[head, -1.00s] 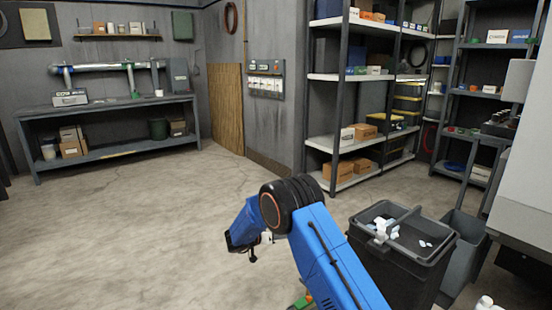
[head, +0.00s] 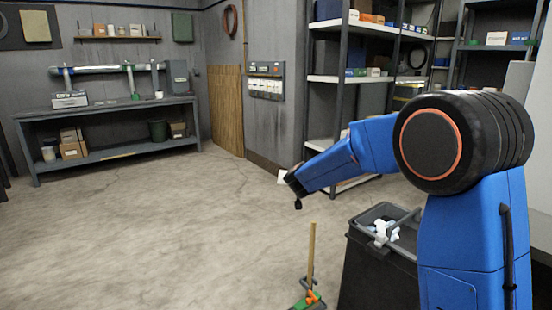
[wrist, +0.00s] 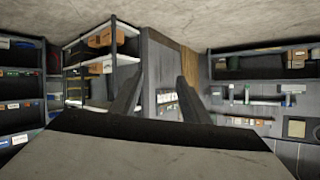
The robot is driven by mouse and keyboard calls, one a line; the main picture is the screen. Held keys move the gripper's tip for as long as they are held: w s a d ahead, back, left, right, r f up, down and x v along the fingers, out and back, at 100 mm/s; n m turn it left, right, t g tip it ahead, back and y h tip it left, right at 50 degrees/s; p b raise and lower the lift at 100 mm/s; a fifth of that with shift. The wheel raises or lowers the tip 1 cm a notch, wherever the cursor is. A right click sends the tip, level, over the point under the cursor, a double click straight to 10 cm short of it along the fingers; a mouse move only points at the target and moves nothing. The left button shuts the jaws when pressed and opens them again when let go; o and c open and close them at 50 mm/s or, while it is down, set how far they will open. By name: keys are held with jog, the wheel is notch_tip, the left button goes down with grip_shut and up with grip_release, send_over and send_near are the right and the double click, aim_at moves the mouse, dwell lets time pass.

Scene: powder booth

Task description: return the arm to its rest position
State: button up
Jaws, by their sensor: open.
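My blue arm with a large black joint fills the right of the head view. My gripper (head: 294,186) hangs at the arm's far left end, in the air above the open floor and left of the black bin. In the wrist view my gripper (wrist: 158,79) shows two dark fingers spread apart, with nothing between them. The wrist picture is upside down, with shelves and the workbench in the distance.
A black bin (head: 372,268) with white scraps stands just below my arm. A wooden-handled tool (head: 311,256) stands by a green and orange item left of it. Shelves (head: 345,79) stand behind. A workbench (head: 110,108) is at back left; the middle floor is clear.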

jog(key=s+d+r+n+g+y, duration=0.1)
jog(key=s+d+r, duration=0.15)
jog(key=s, duration=0.55)
jog(key=s+d+r+n+g+y, duration=0.1)
jog(key=s+d+r, duration=0.15)
jog(key=s, duration=0.65)
jog(key=s+d+r+n+g+y, duration=0.1)
jog(key=s+d+r, duration=0.15)
jog(key=s, duration=0.55)
jog(key=s+d+f+g+h, duration=0.1)
jog(key=s+d+f, duration=0.2)
jog(key=s, duration=0.8)
jog(key=s+d+f+m+g+h, duration=0.1)
jog(key=s+d+f+g, duration=0.1)
jog(key=s+d+f, duration=0.2)
jog(key=s+d+f+g+h, duration=0.1)
jog(key=s+d, duration=0.6)
jog(key=s, duration=1.2)
notch_tip(320, 180, down, 2)
jog(key=shift+d+f+g, duration=0.25)
jog(key=shift+d+g, duration=0.15)
jog(key=shift+g, duration=0.2)
jog(key=shift+w, duration=0.1)
